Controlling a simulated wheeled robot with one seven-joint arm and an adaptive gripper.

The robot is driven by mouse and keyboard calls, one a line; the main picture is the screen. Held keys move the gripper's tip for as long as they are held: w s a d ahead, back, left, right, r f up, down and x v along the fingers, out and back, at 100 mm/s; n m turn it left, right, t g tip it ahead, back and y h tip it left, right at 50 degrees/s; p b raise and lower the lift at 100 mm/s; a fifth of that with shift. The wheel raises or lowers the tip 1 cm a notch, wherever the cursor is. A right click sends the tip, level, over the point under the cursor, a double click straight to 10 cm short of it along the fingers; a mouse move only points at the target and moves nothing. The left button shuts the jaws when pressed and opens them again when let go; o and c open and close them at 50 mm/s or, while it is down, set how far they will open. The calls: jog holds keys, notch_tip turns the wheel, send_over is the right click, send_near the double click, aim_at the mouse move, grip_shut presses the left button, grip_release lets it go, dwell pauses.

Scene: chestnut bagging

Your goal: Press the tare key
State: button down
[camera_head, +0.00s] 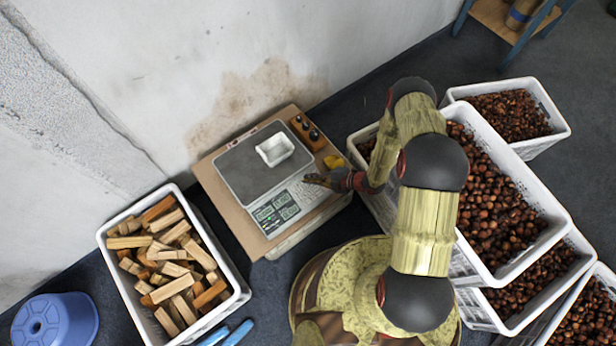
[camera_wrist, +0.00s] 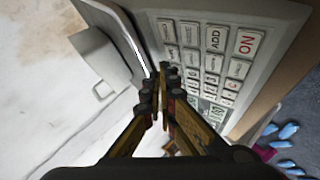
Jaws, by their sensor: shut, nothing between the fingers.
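The scale (camera_head: 243,179) stands on a brown board, with a dark weighing plate and a display and key panel along its front right side. A small white dish (camera_head: 275,149) sits on the plate. My gripper (camera_head: 308,180) is at the upper end of the key panel, fingers closed together and empty. In the wrist view my gripper (camera_wrist: 160,82) points at the panel's edge beside the keys. The key panel (camera_wrist: 204,62) shows a red "ON" key (camera_wrist: 246,42) and an "ADD" key (camera_wrist: 215,38). I cannot read which key is tare, nor tell whether the fingertips touch one.
A wooden block with dark knobs (camera_head: 307,131) and a small yellow item (camera_head: 333,162) lie beside the scale. A crate of wood pieces (camera_head: 113,226) stands at left, near a blue stool (camera_head: 56,320). Crates of chestnuts (camera_head: 548,236) fill the right. The wall is behind.

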jog(key=r+p, duration=0.1)
jog(key=s+r+p, duration=0.1)
jog(key=r, duration=0.1)
jog(key=d+r+p, duration=0.1)
jog(key=shift+s+r+p, duration=0.15)
jog(key=shift+r+p, duration=0.2)
jog(key=shift+r, duration=0.05)
dwell(1.8)
